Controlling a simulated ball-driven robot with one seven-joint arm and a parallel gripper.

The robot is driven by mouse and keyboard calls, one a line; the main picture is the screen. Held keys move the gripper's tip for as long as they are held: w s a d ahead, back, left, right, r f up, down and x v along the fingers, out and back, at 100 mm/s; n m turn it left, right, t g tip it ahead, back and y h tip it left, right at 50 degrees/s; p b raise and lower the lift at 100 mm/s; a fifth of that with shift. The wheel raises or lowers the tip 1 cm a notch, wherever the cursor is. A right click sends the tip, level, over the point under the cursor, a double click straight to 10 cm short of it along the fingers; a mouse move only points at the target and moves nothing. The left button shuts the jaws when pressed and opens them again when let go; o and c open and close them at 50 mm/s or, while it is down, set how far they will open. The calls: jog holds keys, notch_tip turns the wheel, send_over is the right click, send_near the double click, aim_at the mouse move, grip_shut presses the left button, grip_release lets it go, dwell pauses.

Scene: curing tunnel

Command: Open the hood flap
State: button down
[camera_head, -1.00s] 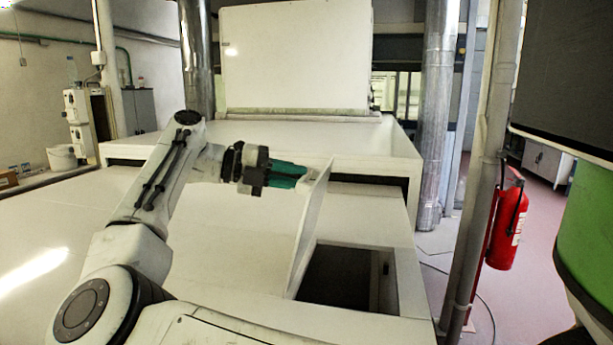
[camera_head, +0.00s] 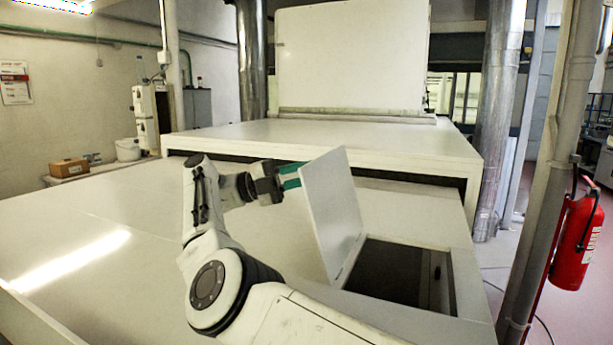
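The hood flap (camera_head: 335,212) is a flat white panel, raised and leaning to the left beside a dark rectangular opening (camera_head: 400,272) in the white hood top (camera_head: 110,265). It stands on the opening's left edge. My gripper (camera_head: 292,177) has green fingers and is at the flap's upper left edge, on the side away from the opening. The fingertips meet the flap's edge or lie just behind it; I cannot tell which. The gap between the fingers is too small to make out.
A red fire extinguisher (camera_head: 579,240) hangs by a grey post (camera_head: 545,190) at the right. A raised white housing (camera_head: 330,138) stands behind the hood. A metal duct (camera_head: 497,120) rises at its right. The hood top left of my arm is clear.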

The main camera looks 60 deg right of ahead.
jog(key=shift+f, duration=0.1)
jog(key=c, duration=1)
grip_release()
jog(key=shift+o, duration=0.2)
